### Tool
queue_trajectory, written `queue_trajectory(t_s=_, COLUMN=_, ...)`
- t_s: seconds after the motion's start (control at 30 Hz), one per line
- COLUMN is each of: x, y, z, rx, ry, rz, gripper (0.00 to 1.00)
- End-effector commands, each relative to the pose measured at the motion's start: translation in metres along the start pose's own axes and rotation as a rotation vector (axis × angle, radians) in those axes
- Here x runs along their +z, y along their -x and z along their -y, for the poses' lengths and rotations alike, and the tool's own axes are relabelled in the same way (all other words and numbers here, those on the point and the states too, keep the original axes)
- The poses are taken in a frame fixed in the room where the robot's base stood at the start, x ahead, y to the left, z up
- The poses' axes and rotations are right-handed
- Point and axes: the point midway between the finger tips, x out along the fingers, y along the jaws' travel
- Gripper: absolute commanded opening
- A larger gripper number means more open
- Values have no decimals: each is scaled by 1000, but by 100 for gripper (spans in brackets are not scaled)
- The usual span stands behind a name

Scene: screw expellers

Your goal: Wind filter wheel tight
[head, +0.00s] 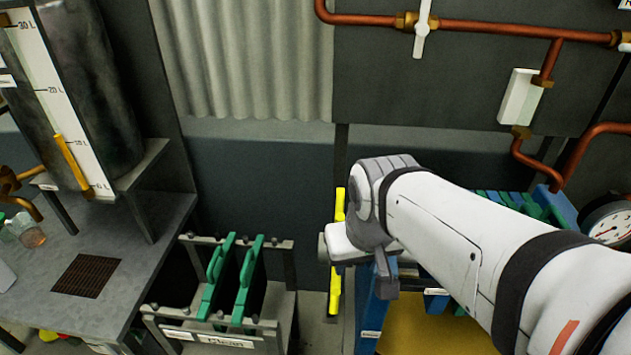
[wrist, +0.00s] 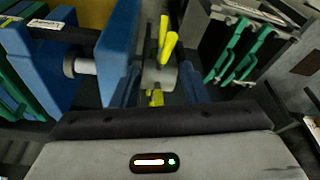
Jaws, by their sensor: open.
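The filter wheel shows in the wrist view as a grey hub (wrist: 158,72) with yellow handles (wrist: 168,44). In the head view its yellow handles (head: 340,205) stand roughly upright, with the middle hidden behind my wrist. The wheel sits beside the blue end plate (wrist: 118,45) of the filter press, by a grey screw shaft (wrist: 80,67). My gripper (wrist: 160,83) is open, with one dark blue finger on each side of the hub and lower handle. I cannot tell whether the fingers touch the wheel. In the head view my arm hides the fingers.
A grey rack (head: 215,335) labelled Clean holds green-handled plates (head: 245,280) left of the wheel. Blue and green press plates (head: 525,205) lie behind my arm, with a gauge (head: 607,225) at right. Copper pipes (head: 360,18) run above. A grey bench (head: 140,235) stands at left.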

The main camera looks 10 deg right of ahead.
Motion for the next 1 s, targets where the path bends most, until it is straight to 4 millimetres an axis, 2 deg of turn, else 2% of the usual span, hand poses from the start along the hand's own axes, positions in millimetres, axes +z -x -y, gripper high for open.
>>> queue_trajectory(t_s=0.17, x=-29, y=1, z=2, rx=-5, ry=-100, rz=50, gripper=40)
queue_trajectory(t_s=0.4, x=-96, y=-12, z=-8, rx=3, ry=-381, rz=169, gripper=40)
queue_trajectory(t_s=0.53, x=-120, y=-21, z=-13, rx=11, ry=-489, rz=212, gripper=40)
queue_trajectory(t_s=0.73, x=-134, y=-31, z=-16, rx=18, ry=-558, rz=240, gripper=40)
queue_trajectory(t_s=0.87, x=-131, y=-45, z=-16, rx=19, ry=-563, rz=245, gripper=40)
queue_trajectory(t_s=1.0, x=-125, y=-68, z=-15, rx=19, ry=-562, rz=245, gripper=40)
